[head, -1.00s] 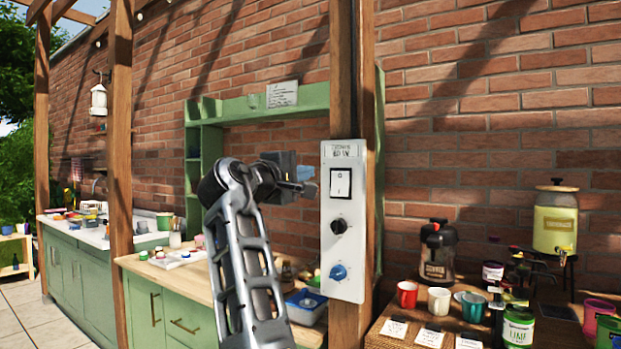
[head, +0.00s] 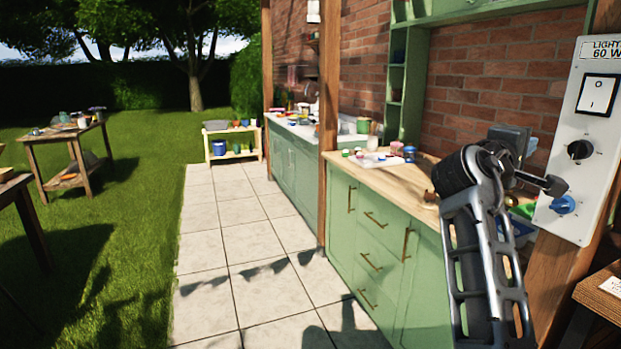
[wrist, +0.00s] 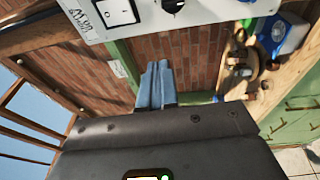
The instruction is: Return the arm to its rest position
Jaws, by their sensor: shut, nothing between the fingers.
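My arm rises in the right part of the head view, bent at the top. My gripper (head: 532,147) is partly hidden behind the dark wrist housing, just left of the white control panel (head: 552,232). In the wrist view its two blue-grey fingers (wrist: 157,82) lie together, with nothing between them. The panel carries a rocker switch (head: 598,95), a black knob (head: 580,150) and a blue knob (head: 564,204). I see no contact between gripper and panel, though the gap is hard to judge.
A green counter (head: 345,215) with a wooden top stands left of the arm, holding small jars. A wooden post (head: 328,120) rises beside it. The paved path (head: 235,270) is clear. A wooden table (head: 75,137) stands on the lawn, and a low shelf (head: 232,158) at the path's end.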

